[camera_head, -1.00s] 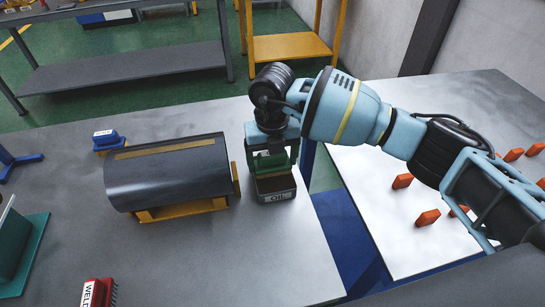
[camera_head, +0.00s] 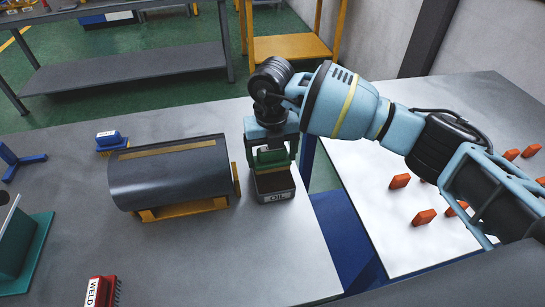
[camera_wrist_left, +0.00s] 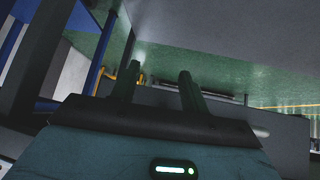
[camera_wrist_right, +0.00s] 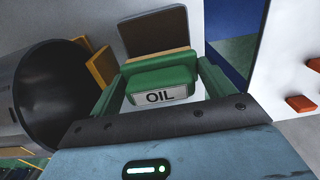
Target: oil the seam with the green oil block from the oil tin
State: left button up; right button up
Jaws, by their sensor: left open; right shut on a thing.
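My right gripper (camera_head: 271,150) is shut on the green oil block (camera_head: 272,158), just above the dark oil tin (camera_head: 277,196) with its OIL label. In the right wrist view the block (camera_wrist_right: 165,78) shows its own OIL label between the fingers, with a tan layer beyond it and the tin's dark inside (camera_wrist_right: 153,32) past that. The dark grey flanged cylinder (camera_head: 168,178) lies on a yellow cradle left of the tin. A tan seam strip (camera_head: 165,148) runs along its top. My left gripper (camera_wrist_left: 158,90) is open and empty in the left wrist view, out of the head view.
A blue block (camera_head: 109,138) stands behind the cylinder's left end, and a red WELD block (camera_head: 97,292) at the front. A teal-based object (camera_head: 30,255) is at the left edge. Several orange pieces (camera_head: 424,217) lie on the white table.

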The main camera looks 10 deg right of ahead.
jog(key=shift+r+p, duration=0.8)
jog(key=shift+r, duration=1.45)
pick_arm(q)
jog(key=w+r, duration=0.2)
jog(key=r, duration=0.1)
jog(key=shift+w+t, duration=0.15)
jog(key=shift+t, duration=0.25)
pick_arm(e)
jog(key=shift+r, duration=0.35)
